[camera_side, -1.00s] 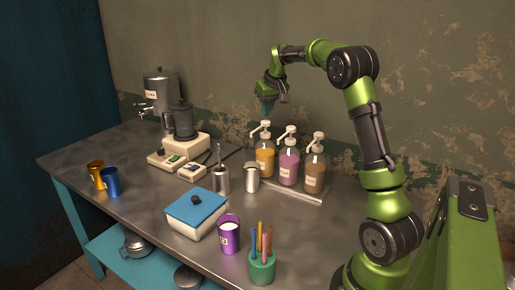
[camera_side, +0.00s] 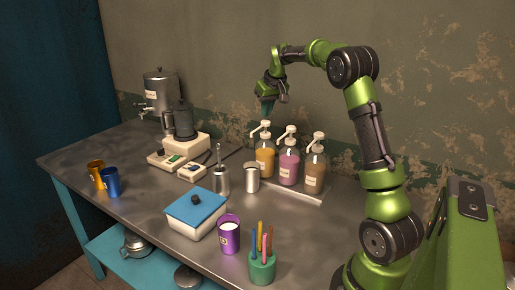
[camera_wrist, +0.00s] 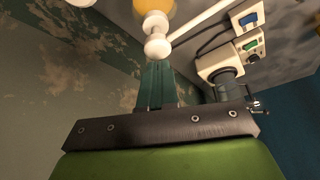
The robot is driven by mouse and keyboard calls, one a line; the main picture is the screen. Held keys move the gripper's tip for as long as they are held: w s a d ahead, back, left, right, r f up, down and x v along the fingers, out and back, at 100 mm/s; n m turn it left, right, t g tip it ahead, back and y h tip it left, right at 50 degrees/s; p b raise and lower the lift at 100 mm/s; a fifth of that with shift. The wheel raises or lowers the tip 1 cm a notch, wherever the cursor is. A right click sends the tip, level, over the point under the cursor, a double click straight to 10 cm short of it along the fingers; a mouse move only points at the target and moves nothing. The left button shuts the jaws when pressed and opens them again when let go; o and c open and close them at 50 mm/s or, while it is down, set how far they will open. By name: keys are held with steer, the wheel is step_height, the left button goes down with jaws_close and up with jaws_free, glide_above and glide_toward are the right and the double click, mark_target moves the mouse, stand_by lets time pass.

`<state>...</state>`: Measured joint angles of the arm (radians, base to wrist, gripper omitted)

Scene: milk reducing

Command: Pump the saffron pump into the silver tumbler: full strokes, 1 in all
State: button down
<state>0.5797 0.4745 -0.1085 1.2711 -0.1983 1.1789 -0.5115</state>
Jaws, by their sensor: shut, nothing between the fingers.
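The saffron pump (camera_side: 265,160) is a clear bottle of yellow-orange liquid with a white pump head, leftmost of the bottles in the side view. Its head stands raised, with the spout pointing left and forward. In the wrist view its white head (camera_wrist: 157,46) shows just past my fingertips. The silver tumbler (camera_side: 252,179) stands upright on the table in front of the bottle, near the spout; its contents cannot be made out. My gripper (camera_side: 268,109) is shut and empty, fingers pointing down, above the saffron pump head and apart from it. Its teal fingers also show in the wrist view (camera_wrist: 158,78).
A pink pump bottle (camera_side: 289,167) and a brown one (camera_side: 315,172) stand to the right on the same tray. A metal holder with utensils (camera_side: 221,180) is left of the tumbler. A blue-lidded box (camera_side: 196,213), purple cup (camera_side: 229,236) and pen cup (camera_side: 262,266) stand in front.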

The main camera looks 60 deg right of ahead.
mark_target(265, 121)
steer(key=shift+f, duration=0.15)
steer(key=shift+f, duration=1.4)
steer(key=shift+r, duration=1.45)
step_height(265, 121, up, 6)
